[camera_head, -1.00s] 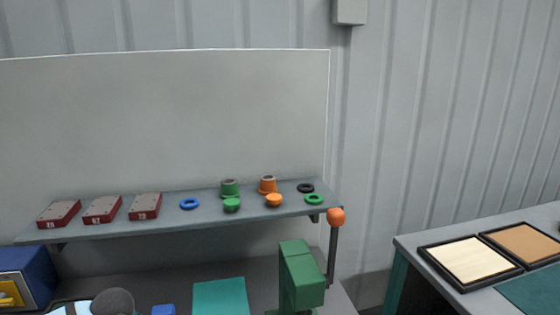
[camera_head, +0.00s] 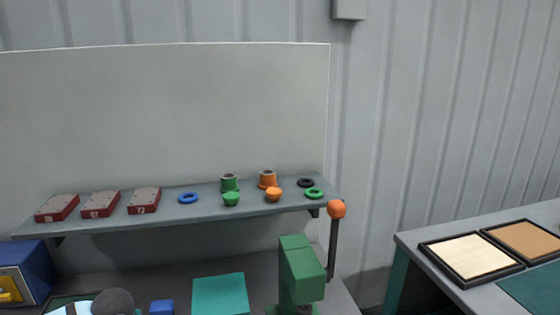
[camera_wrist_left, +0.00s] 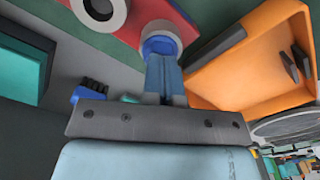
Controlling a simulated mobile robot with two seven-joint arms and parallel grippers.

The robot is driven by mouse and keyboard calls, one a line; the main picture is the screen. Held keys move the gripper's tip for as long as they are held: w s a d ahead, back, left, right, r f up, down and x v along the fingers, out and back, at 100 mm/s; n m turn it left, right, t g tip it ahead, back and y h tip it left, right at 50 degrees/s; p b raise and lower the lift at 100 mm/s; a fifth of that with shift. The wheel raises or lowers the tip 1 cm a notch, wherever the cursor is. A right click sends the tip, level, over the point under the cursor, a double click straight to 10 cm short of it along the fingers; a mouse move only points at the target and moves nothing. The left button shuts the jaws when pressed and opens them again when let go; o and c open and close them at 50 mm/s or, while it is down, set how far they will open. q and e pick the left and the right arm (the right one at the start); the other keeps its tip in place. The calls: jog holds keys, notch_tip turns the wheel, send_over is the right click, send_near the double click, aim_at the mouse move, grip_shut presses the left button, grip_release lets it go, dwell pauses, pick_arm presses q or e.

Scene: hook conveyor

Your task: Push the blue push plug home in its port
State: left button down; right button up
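How deep the plug sits cannot be told. The block, plug and gripper are not clearly seen in the head view. My right gripper is in neither view.
An orange bin (camera_wrist_left: 245,75) stands right beside the block in the wrist view; a teal tray (camera_wrist_left: 22,70) is at left. In the head view a shelf (camera_head: 165,222) holds small parts, and a green stand (camera_head: 300,272) rises from the bench. A side table (camera_head: 420,252) is at right.

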pick_arm(q)
jog(key=shift+f, duration=0.1)
jog(key=shift+r+p, duration=1.3)
jog(key=shift+r, duration=2.25)
